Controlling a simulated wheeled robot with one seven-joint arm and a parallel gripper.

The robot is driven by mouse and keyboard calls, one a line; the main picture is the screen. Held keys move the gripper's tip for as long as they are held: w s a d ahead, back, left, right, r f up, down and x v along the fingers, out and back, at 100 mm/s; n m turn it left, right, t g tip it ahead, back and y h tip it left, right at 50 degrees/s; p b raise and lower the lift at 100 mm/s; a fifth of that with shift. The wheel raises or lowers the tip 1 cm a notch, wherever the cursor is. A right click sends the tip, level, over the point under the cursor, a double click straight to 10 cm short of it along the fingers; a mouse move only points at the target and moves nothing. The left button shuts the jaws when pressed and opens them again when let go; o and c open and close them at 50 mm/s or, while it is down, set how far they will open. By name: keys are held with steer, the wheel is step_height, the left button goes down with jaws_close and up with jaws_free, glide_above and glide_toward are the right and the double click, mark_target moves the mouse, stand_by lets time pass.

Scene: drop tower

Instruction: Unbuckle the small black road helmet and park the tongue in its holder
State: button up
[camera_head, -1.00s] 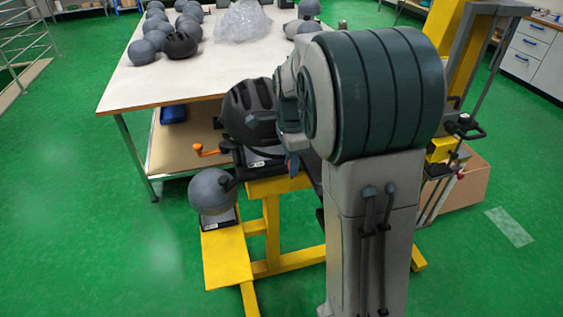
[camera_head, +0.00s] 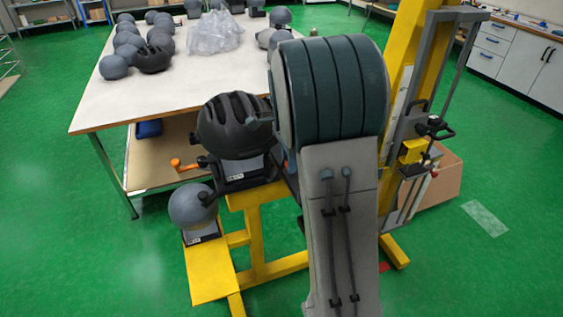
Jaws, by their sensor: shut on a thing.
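The black road helmet (camera_head: 226,122) with long vents sits on a dark stand with a pale label (camera_head: 240,172), on top of the yellow frame (camera_head: 257,195). My arm's large dark-green joint stands just to its right and hides what lies behind it. My gripper is hidden behind my own arm, so its fingers and anything in them do not show. The helmet's strap, buckle, tongue and the tongue's holder cannot be made out.
A grey ball-shaped headform (camera_head: 191,207) stands on a low yellow platform. A white table (camera_head: 110,98) behind holds grey headforms, another black helmet (camera_head: 153,59) and clear plastic wrap (camera_head: 214,33). Green floor is free at left.

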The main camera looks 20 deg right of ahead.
steer(key=shift+w+d+r+p, duration=0.75)
steer(key=shift+w+d+p, duration=0.75)
steer(key=shift+d, duration=2.2)
steer(key=w+d+r+p, duration=0.1)
steer(key=w+r+p, duration=0.7)
steer(key=p, duration=0.5)
steer(key=shift+w+d+r, duration=0.35)
steer(key=shift+w+d, duration=0.05)
steer(key=shift+w, duration=0.4)
steer(key=w+a+r+p, duration=0.1)
steer(key=w+a, duration=0.2)
steer(key=a, duration=0.2)
steer(key=shift+w+a+p, duration=0.2)
steer(key=shift+w+p, duration=0.15)
steer(key=shift+w, duration=0.05)
steer(key=shift+f, duration=0.25)
steer(key=shift+f+b, duration=0.55)
steer(key=shift+f, duration=0.1)
steer(key=shift+f, duration=0.7)
